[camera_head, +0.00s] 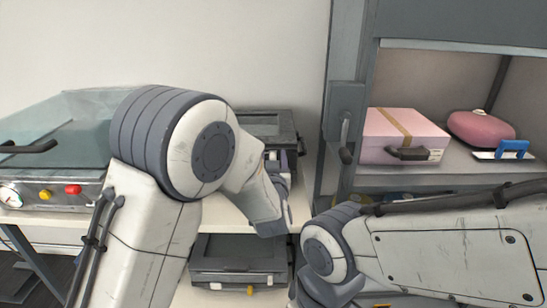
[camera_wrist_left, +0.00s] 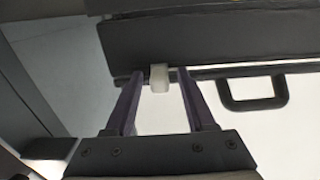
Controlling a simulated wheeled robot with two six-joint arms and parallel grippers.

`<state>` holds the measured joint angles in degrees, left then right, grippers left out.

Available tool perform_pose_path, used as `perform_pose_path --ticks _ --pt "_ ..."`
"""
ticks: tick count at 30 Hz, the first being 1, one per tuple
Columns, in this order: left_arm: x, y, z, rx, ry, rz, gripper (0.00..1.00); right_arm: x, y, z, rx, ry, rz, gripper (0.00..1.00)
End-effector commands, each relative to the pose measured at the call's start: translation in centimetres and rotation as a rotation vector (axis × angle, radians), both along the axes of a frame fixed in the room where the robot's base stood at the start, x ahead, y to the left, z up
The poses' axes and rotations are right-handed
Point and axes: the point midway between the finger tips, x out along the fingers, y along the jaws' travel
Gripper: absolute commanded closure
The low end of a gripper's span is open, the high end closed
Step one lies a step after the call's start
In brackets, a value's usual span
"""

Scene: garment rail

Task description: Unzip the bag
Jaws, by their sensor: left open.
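A dark grey case-like object (camera_head: 268,124), which may be the bag, lies on the white surface behind my left forearm. My left gripper (camera_head: 276,160) is in front of it, partly hidden by my own arm. In the left wrist view, a dark body (camera_wrist_left: 200,35) with a black handle (camera_wrist_left: 252,92) spans the top. A small white tab (camera_wrist_left: 159,78) hangs from its lower edge, between the open fingers of the left gripper (camera_wrist_left: 160,92). The fingers stand on both sides of the tab with gaps. No zip teeth can be made out. My right gripper is not visible.
A glass-lidded machine (camera_head: 60,135) with knobs stands at the left. Another dark case (camera_head: 240,262) sits on a lower level. At the right, a grey cabinet shelf (camera_head: 400,178) holds a pink box (camera_head: 402,136), a pink rounded item (camera_head: 480,128) and a blue-handled tool (camera_head: 512,148).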

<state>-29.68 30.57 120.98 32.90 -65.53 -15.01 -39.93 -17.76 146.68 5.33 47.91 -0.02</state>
Motion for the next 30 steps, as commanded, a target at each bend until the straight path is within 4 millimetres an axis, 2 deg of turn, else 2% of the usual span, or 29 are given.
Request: perform_pose_path --ticks 1,2,3,6,30 --pt "-0.01 0.00 0.00 0.000 0.000 0.000 0.45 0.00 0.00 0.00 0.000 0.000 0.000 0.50" --pt "-0.02 0.00 0.00 0.000 0.000 0.000 0.53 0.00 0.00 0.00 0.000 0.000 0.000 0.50" --pt "-0.02 0.00 0.01 0.000 0.000 0.000 0.68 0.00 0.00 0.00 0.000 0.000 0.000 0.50" --pt "-0.03 0.00 0.01 0.000 0.000 0.000 1.00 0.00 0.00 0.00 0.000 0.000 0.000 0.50" --pt "-0.07 0.01 0.02 -0.001 0.000 0.000 1.00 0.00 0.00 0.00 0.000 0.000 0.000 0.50"
